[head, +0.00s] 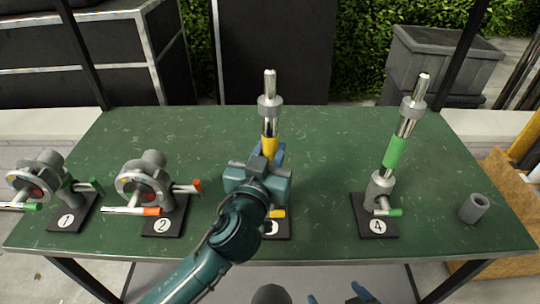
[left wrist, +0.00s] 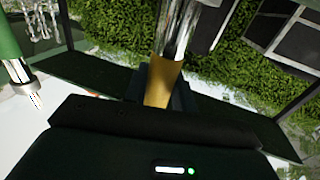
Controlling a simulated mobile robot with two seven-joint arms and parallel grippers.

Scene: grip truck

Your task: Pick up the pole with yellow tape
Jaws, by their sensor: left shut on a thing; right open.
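The pole with yellow tape (head: 269,125) stands upright over the black base numbered 3 (head: 282,232). It has a chrome tip, a grey collar and a yellow band. My left gripper (head: 268,152) is shut on it around the yellow band, and its arm hides the pole's lower part. I cannot tell whether the pole is still seated. The left wrist view shows the yellow band (left wrist: 163,84) between the fingers. My right gripper (head: 338,298) shows only its blue fingertips, apart and empty, at the bottom edge.
To the right, a pole with green tape (head: 394,152) stands in base 4 (head: 372,228). Grey clamps (head: 135,185) on bases 1 and 2 are at the left.

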